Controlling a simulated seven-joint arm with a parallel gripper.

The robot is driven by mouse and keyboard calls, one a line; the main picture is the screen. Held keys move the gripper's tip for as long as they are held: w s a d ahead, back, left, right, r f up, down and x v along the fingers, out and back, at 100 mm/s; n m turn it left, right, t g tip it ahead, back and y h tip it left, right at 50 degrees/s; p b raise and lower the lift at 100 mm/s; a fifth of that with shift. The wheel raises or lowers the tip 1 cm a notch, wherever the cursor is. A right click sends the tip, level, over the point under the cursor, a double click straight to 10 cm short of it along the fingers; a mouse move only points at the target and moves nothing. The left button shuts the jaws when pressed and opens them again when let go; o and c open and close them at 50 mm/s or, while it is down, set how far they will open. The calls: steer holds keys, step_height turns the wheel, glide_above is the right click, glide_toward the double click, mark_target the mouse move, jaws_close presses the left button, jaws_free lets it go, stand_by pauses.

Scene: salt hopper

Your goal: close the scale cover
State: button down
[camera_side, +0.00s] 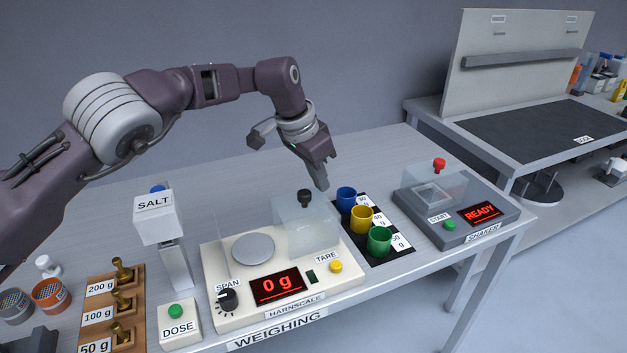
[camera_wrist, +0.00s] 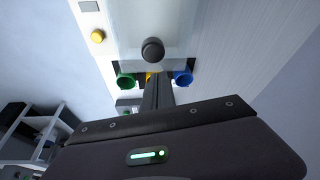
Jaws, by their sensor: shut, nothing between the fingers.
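The scale (camera_side: 215,262) is a cream box with a round metal pan (camera_side: 253,248) and a red display reading 0 g. Its clear cover (camera_side: 300,228), with a black knob (camera_side: 304,198) on top, sits over the right part of the scale, leaving the pan uncovered. My gripper (camera_side: 322,184) is shut and empty, pointing down to the right of the knob and a little above it, apart from it in the side view. In the wrist view, the knob (camera_wrist: 152,49) shows just beyond the shut fingertips (camera_wrist: 155,76); the gap there is hard to judge.
Blue (camera_side: 346,200), yellow (camera_side: 361,218) and green (camera_side: 379,240) cups stand on a black mat right of the scale. A shaker (camera_side: 490,214) with a clear lid is farther right. A salt dispenser (camera_side: 155,220) and brass weights (camera_side: 122,300) stand left.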

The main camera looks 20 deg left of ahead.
steer(key=shift+s+a, duration=0.45)
steer(key=shift+s, duration=0.25)
steer(key=s+a, duration=0.9)
